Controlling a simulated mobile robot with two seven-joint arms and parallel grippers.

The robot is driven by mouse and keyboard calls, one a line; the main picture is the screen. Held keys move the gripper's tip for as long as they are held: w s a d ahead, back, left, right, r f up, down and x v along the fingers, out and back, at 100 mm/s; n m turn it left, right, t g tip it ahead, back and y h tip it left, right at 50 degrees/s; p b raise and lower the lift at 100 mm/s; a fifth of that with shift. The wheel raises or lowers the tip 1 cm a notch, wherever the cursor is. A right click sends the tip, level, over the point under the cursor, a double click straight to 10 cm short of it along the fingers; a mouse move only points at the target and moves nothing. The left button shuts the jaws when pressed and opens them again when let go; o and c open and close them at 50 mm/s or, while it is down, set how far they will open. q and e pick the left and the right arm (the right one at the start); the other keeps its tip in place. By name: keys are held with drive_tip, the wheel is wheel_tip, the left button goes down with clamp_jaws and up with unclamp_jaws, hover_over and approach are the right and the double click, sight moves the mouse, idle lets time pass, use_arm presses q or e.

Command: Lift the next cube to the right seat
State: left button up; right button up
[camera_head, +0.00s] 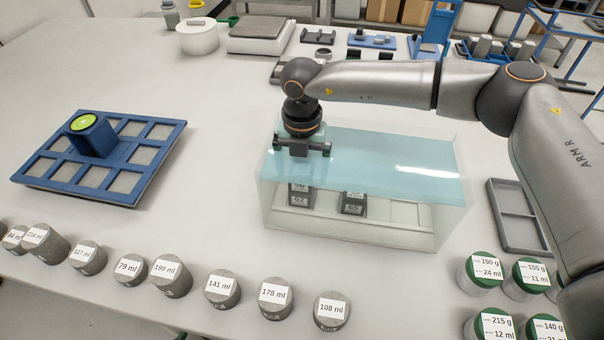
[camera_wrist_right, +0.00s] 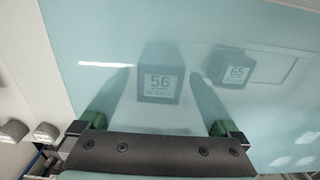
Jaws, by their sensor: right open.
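A clear tank (camera_head: 445,218) of bluish water stands in the middle of the table. My right gripper (camera_wrist_right: 158,105) reaches down into it, open, its fingers on either side of a dark cube labelled 56 (camera_wrist_right: 160,75); contact cannot be told. In the head view, my right gripper (camera_head: 302,165) is above two labels, one over the other, on dark cubes at the left; the lower cube (camera_head: 299,199) seems to read 62. A dark cube labelled 65 (camera_head: 353,203) stands to their right; in the wrist view this cube (camera_wrist_right: 229,68) sits within a pale rectangular outline. My left gripper is out of view.
A blue tray (camera_head: 32,180) with a blue block is at left. Several grey ml-labelled cylinders (camera_head: 221,290) line the front edge. A grey two-part tray (camera_head: 520,235) and green-lidded jars (camera_head: 483,272) are at right. A scale (camera_head: 262,28) stands behind.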

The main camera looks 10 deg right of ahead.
clamp_jaws()
idle(0.8)
